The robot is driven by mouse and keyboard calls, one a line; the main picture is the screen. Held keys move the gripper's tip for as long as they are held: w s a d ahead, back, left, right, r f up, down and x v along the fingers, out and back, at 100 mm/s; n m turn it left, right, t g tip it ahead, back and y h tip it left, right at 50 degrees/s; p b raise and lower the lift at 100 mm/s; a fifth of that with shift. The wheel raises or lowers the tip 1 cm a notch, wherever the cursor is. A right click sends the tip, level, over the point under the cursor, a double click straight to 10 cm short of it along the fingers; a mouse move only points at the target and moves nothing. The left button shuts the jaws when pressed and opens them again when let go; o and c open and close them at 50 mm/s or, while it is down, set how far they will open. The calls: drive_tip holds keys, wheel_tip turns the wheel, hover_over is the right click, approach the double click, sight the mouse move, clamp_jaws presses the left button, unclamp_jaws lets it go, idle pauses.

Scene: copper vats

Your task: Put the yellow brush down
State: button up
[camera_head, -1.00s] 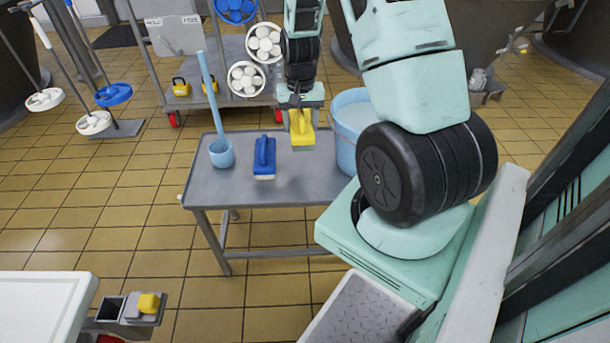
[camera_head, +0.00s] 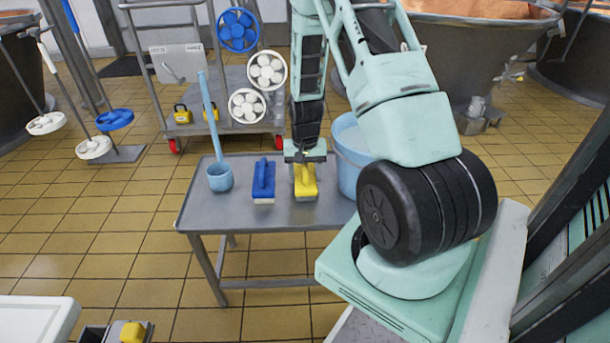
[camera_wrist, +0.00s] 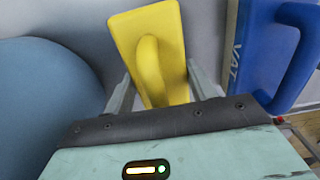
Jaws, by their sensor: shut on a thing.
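The yellow brush (camera_head: 306,190) is at the grey metal table (camera_head: 240,212), between the blue brush (camera_head: 264,182) and the light-blue bucket (camera_head: 348,160). My gripper (camera_head: 305,166) comes down on it from above and is shut on its handle. In the wrist view the yellow brush (camera_wrist: 150,50) shows between the two fingers (camera_wrist: 162,85), its handle running toward the palm. Its bristles appear to be at the tabletop, but I cannot tell whether they touch. The blue brush (camera_wrist: 272,50) lies close by on the right in the wrist view.
A light-blue ladle (camera_head: 220,176) stands at the table's left end. The bucket is close to the right of my gripper. A trolley (camera_head: 225,128) with blue and white wheel-like parts stands behind. The table's front strip is clear.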

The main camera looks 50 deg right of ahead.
drive_tip(key=shift+f, duration=0.15)
drive_tip(key=o, duration=1.3)
wheel_tip(320, 180, up, 12)
drive_tip(key=p, duration=0.4)
drive_tip(key=shift+r, duration=0.25)
